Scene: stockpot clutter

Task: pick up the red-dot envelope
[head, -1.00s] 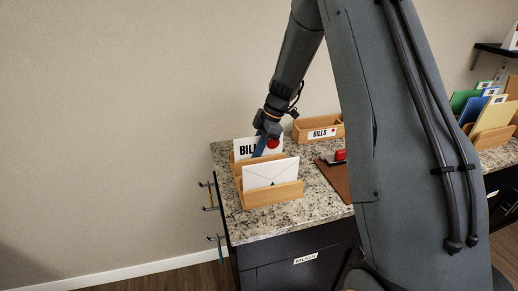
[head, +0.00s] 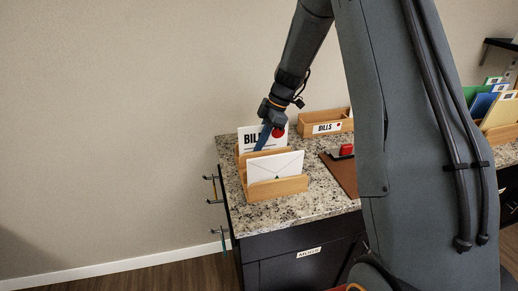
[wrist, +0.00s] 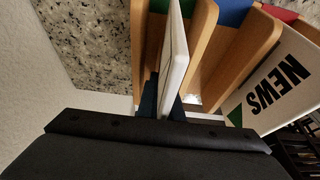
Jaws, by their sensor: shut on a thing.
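The red-dot envelope (head: 250,139) is white, with large black letters reading "BILL" and a red dot at its right. It stands upright in the rear of a wooden letter holder (head: 280,188) at the counter's left end. My gripper (head: 264,139) reaches down from above, its blue fingers shut on the envelope and covering part of its face. The wrist view shows the envelope (wrist: 175,55) edge-on between the blue fingers.
Behind stands another wooden holder labelled BILLS (head: 322,117). A red stamp-like object (head: 346,150) lies on a brown mat (head: 341,172) at right. Coloured folders (head: 497,105) stand at far right. The granite counter (head: 300,208) is bare in front of the holder.

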